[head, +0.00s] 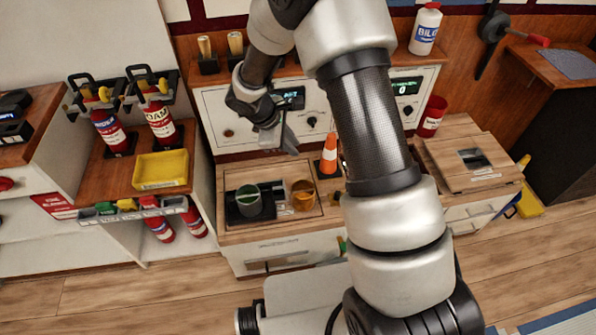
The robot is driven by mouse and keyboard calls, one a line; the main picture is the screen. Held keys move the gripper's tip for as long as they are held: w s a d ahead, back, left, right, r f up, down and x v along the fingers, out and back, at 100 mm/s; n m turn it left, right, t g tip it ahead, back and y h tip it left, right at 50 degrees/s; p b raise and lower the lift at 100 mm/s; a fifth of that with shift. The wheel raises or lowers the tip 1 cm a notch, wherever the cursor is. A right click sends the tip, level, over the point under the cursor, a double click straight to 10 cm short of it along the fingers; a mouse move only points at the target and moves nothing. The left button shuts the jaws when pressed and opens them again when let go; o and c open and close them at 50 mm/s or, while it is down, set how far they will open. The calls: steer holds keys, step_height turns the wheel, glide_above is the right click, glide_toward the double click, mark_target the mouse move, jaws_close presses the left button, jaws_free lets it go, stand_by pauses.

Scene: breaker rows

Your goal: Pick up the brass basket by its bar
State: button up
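A brass-coloured round container (302,196), which looks like the brass basket, stands at the right of a recessed tray (276,219) in the wooden counter. Its bar is too small to make out. A grey container with a green inside (248,201) stands to its left in the same tray. My gripper (281,143) is above and behind the brass container, apart from it, in front of the white panel. It points downward and nothing shows held in it. Its fingers are seen at an angle, so their opening is unclear.
An orange cone (329,155) stands close behind the brass container, to the right. A white panel with displays (218,112) rises behind the counter. A yellow bin (160,169) and fire extinguishers (160,122) are at left, a red cup (432,117) at right.

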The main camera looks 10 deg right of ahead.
steer(key=a+f+n, duration=0.3)
steer(key=f, duration=0.9)
steer(key=b, duration=0.3)
glide_toward(302, 189)
steer(key=shift+s+d+f, duration=0.55)
steer(key=shift+d+f, duration=0.15)
steer(key=shift+s+d+f, duration=0.55)
steer(key=shift+d+f, duration=0.2)
steer(key=shift+c, duration=0.2)
jaws_close()
